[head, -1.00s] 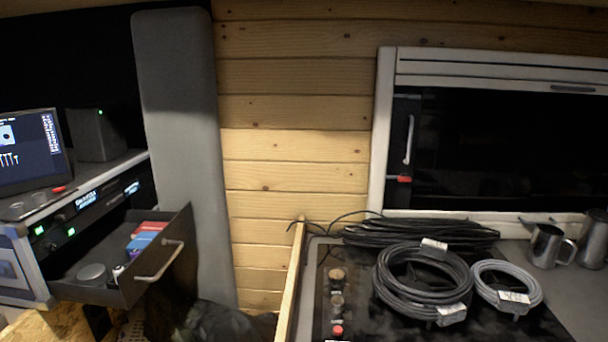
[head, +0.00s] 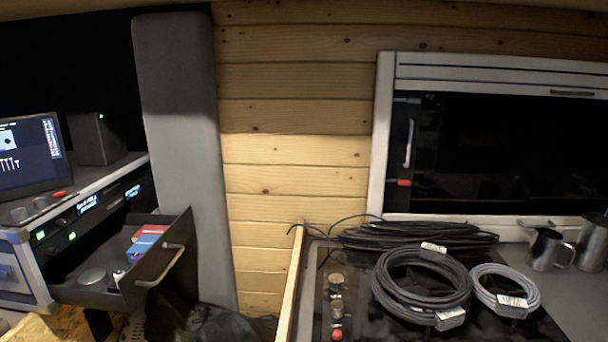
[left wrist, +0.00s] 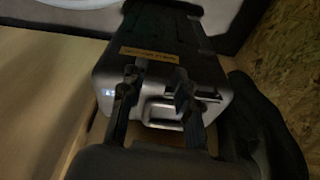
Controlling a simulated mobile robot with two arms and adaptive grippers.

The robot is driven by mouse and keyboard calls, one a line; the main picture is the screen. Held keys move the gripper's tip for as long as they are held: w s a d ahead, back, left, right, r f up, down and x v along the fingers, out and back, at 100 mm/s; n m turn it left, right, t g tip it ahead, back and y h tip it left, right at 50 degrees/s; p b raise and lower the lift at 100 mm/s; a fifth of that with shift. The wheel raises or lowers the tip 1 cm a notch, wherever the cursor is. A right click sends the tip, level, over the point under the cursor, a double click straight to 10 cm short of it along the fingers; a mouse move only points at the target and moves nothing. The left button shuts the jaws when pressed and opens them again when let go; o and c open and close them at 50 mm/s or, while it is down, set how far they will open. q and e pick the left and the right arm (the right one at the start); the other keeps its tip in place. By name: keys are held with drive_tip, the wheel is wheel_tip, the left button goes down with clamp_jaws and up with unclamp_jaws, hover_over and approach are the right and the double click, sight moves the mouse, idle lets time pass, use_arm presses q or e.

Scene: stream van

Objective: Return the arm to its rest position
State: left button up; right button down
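My left gripper (left wrist: 153,88) shows only in the left wrist view. Its two dark fingers are apart with nothing clearly held between them. Beyond the fingertips is a grey box-like case (left wrist: 150,68) with an orange label and a small handle or bracket on its near side. I cannot tell whether the fingers touch it. Neither arm shows in the head view, and my right gripper is not in view.
An open drawer (head: 165,277) with small items juts out under the left desk. A grey padded panel (head: 180,150) stands beside it. Coiled cables (head: 421,290) lie on the right counter near metal jugs (head: 548,248). A dark bag (head: 225,325) lies low between.

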use_arm(q)
drive_tip(key=s+a+f+g, duration=0.1)
drive_tip(key=s+a+f, duration=0.2)
drive_tip(key=s+f, duration=1)
drive_tip(key=s, duration=0.3)
drive_tip(key=shift+f+p, duration=0.3)
drive_tip(key=shift+p, duration=0.1)
drive_tip(key=shift+s, duration=0.15)
